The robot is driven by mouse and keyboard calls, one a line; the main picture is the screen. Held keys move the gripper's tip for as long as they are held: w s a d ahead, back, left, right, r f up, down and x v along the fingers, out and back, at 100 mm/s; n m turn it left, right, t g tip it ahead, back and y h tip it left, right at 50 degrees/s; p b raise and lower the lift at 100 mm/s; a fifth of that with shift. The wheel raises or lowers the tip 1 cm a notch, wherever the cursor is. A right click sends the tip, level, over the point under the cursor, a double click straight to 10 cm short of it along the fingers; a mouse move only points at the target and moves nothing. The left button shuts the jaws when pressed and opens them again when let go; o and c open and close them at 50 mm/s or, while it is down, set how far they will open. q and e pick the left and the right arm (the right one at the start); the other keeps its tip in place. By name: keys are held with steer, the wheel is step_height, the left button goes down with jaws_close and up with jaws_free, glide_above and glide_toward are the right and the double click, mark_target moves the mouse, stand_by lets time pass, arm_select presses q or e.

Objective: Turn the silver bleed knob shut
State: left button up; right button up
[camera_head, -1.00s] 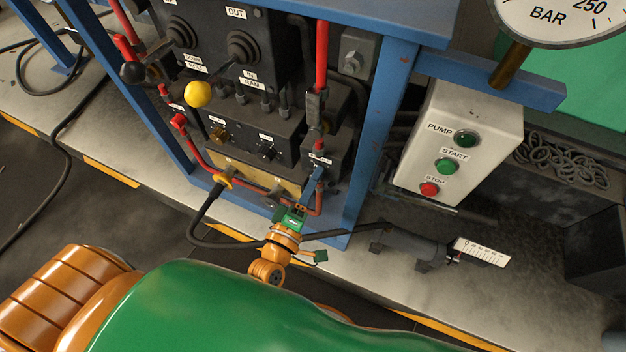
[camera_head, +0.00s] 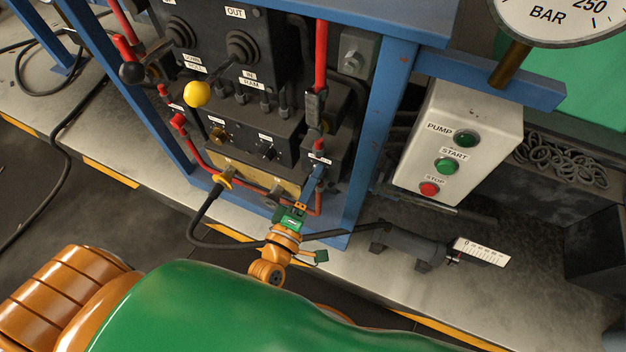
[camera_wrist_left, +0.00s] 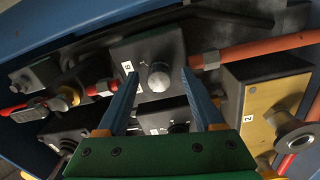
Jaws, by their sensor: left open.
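The silver bleed knob (camera_wrist_left: 159,77) is a round metal knob on a dark block (camera_wrist_left: 148,50) with a small white label, in the left wrist view. My left gripper (camera_wrist_left: 164,73) has two blue fingers, which are open, one on each side of the knob in the picture. I cannot tell whether they touch it or how far short they are. In the head view my left gripper (camera_head: 317,172) reaches up to the dark block (camera_head: 322,150) at the lower right of the panel. There the knob is hidden or too small to make out. My right gripper is not in view.
Red pipes (camera_head: 321,50) run close to the block. A blue frame post (camera_head: 378,130) stands just right of it. A yellow-ball lever (camera_head: 198,94) and a brass plate (camera_head: 240,170) are to the left. A pump box (camera_head: 460,140) with buttons stands further right.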

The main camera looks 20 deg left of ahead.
arm_select(q)
steer(key=s, duration=0.7)
steer(key=s+a+f+m+g, duration=0.25)
steer(key=f+m+g, duration=0.55)
steer(key=f, duration=0.9)
steer(key=s+a+f+m+g+y, duration=0.1)
steer(key=s+a+f+m+g, duration=0.3)
steer(key=s+f, duration=0.35)
steer(key=s+a+f+m+g+y, duration=0.1)
steer(key=s+a+f+m+g, duration=0.25)
steer(key=s+f, duration=0.4)
steer(key=s+d+r+m+g+p, duration=0.1)
steer(key=s+r+p, duration=0.2)
steer(key=r+p, duration=0.9)
steer(key=s+d+r+p, duration=0.1)
steer(key=s+r+p, duration=0.1)
steer(key=r+p, duration=1.1)
steer(key=shift+s+r+m+g, duration=0.35)
steer(key=shift+s, duration=0.05)
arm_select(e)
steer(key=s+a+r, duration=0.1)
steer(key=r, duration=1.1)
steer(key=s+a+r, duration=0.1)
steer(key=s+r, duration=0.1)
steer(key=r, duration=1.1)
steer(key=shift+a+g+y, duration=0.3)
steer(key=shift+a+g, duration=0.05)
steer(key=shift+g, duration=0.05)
